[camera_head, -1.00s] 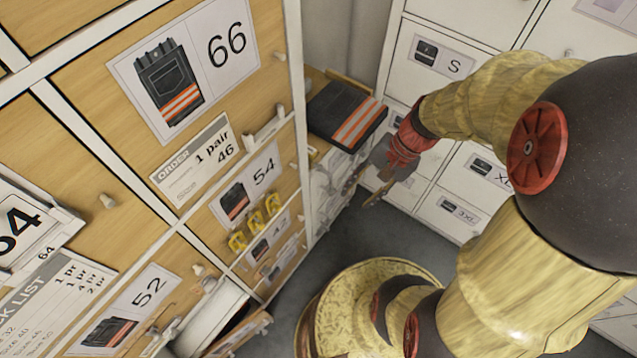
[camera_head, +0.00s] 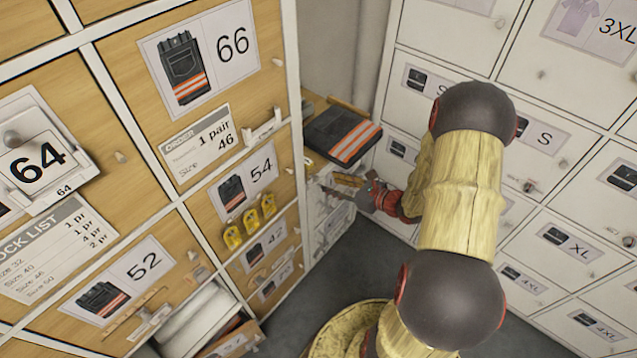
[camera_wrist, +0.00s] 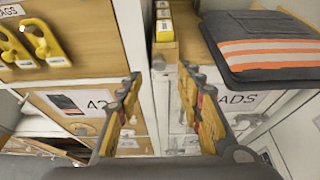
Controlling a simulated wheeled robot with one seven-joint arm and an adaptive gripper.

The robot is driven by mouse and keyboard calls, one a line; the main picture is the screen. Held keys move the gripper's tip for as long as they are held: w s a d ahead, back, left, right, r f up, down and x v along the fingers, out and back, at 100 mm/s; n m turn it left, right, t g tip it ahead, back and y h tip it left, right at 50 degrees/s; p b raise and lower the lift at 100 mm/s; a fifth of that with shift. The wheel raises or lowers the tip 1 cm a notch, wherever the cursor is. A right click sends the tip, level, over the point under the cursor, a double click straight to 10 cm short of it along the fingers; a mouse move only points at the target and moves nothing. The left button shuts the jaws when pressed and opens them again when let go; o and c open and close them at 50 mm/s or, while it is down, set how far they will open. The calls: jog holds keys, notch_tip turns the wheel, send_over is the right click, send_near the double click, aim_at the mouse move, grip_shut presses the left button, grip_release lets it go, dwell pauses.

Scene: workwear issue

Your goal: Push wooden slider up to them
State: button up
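My gripper (camera_head: 343,187) is open and empty. In the wrist view its two fingers (camera_wrist: 163,95) stand wide apart. Beyond them a small wooden block (camera_wrist: 166,53), which looks like the slider, sits in a narrow channel. A row of small yellow-and-white boxes (camera_wrist: 164,20) stands just behind it. I cannot tell whether block and boxes touch. My fingertips are apart from the block. In the head view my gripper points left, beside the cabinet corner and below the folded dark trousers with orange stripes (camera_head: 343,133). The block is not clear in that view.
The trousers also lie right of the channel in the wrist view (camera_wrist: 265,45). Yellow hooks (camera_head: 250,218) stick out from the wooden cabinet at left. An open lower drawer (camera_head: 200,318) juts out. White drawers (camera_head: 560,242) line the right side. Grey floor is free between.

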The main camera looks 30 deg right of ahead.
aim_at(317, 179)
jog(key=b+x, duration=0.1)
jog(key=x, duration=0.5)
jog(key=shift+w+a+f+b, duration=0.15)
jog(key=shift+w+b, duration=0.1)
jog(key=shift+b, duration=0.15)
jog(key=shift+c, duration=0.9)
jog(key=c, duration=0.7)
grip_shut()
